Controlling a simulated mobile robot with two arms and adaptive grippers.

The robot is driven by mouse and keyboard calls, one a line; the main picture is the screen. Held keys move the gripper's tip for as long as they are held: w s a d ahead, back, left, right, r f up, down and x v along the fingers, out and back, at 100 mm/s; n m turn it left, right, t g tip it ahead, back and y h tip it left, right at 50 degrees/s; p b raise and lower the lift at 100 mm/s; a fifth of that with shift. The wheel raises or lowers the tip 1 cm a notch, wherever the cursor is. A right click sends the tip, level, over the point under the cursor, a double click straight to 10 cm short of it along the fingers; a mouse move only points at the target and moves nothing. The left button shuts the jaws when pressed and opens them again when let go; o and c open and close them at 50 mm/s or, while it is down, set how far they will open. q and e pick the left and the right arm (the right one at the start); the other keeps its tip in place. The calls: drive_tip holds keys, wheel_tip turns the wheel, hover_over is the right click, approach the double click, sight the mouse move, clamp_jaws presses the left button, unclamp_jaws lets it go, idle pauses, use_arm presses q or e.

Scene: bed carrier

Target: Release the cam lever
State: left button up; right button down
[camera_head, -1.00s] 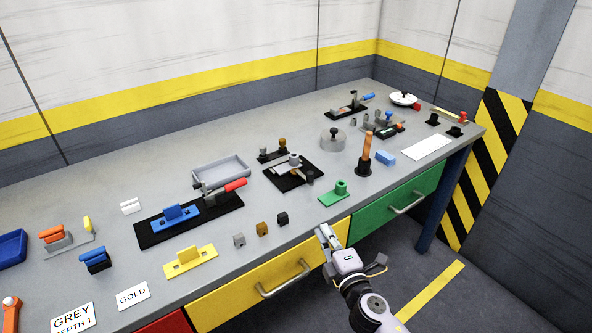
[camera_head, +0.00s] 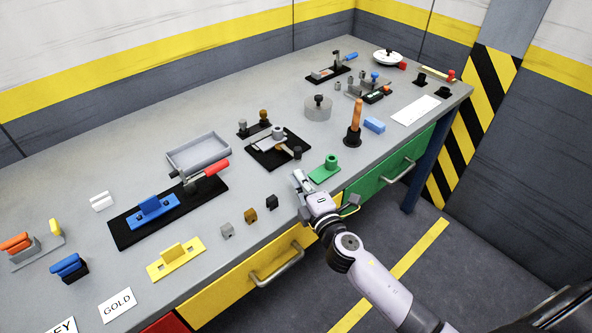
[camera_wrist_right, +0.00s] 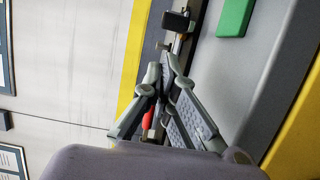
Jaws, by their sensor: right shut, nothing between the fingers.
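My right gripper (camera_head: 298,180) is shut and empty at the bench's front edge, just left of the green block (camera_head: 324,171). In the right wrist view its fingertips (camera_wrist_right: 164,78) are together. A black plate (camera_head: 262,158) behind the gripper carries a grey round post (camera_head: 278,132), a flat metal bar and a dark knob (camera_head: 297,152); this may be the cam lever fixture, apart from the gripper. A clamp with a red handle (camera_head: 215,168) stands on another black plate (camera_head: 209,198) to the left. A red handle (camera_wrist_right: 147,120) shows partly behind the fingers in the wrist view. My left gripper is not in view.
Three small blocks, including a black one (camera_head: 271,202), stand along the front edge left of the gripper. An orange upright handle (camera_head: 356,115) stands to the right. A grey tray (camera_head: 198,152) lies behind the red handle. Drawer handles (camera_head: 277,266) stick out below the bench edge.

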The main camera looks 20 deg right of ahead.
drive_tip(key=w, duration=0.7)
drive_tip(key=shift+w+a, duration=0.2)
drive_tip(key=shift+a, duration=0.05)
drive_tip(key=shift+w, duration=0.5)
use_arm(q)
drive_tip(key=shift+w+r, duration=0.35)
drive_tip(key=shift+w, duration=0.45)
